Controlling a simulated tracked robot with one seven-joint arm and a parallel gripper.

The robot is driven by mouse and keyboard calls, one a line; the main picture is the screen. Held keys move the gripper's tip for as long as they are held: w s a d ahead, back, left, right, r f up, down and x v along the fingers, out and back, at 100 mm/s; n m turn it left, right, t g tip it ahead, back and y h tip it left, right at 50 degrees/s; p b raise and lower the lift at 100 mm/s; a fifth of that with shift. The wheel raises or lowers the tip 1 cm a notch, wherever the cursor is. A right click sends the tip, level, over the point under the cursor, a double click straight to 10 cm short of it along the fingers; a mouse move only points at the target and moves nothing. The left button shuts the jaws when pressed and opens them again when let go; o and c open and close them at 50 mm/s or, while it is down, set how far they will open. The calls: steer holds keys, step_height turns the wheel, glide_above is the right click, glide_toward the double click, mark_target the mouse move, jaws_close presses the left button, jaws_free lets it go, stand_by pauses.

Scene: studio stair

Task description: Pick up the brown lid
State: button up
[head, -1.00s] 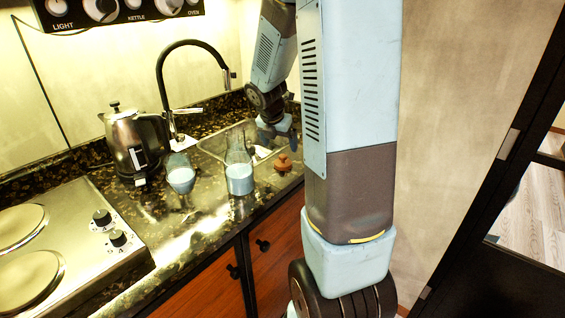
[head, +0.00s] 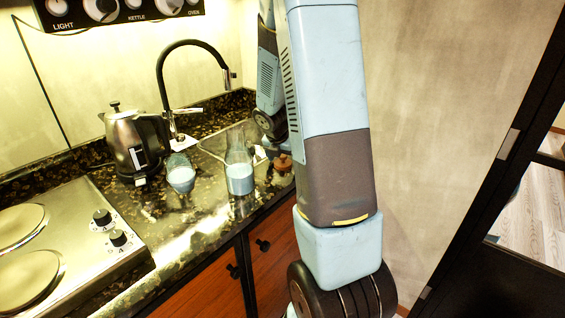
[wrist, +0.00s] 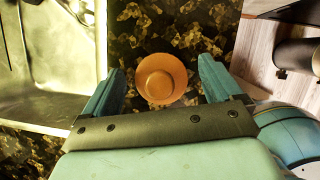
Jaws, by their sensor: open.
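The brown lid (head: 283,162) lies on the dark speckled counter, right of the glass bottle and near the front edge, partly hidden by my arm in the head view. In the wrist view the lid (wrist: 161,78) is round with a raised knob, seen from above. My gripper (wrist: 158,82) is open, with one finger to the left of the lid and one to the right. There is a gap on each side, and neither finger touches it. In the head view my gripper is mostly hidden behind my arm.
A glass bottle with pale liquid (head: 239,172) and a smaller glass (head: 181,177) stand left of the lid. The sink (wrist: 40,60) is left of my gripper. A kettle (head: 134,142), a tap (head: 165,85) and a hob (head: 60,250) are farther left.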

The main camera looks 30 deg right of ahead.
steer(key=c, duration=1.1)
steer(key=shift+r, duration=0.15)
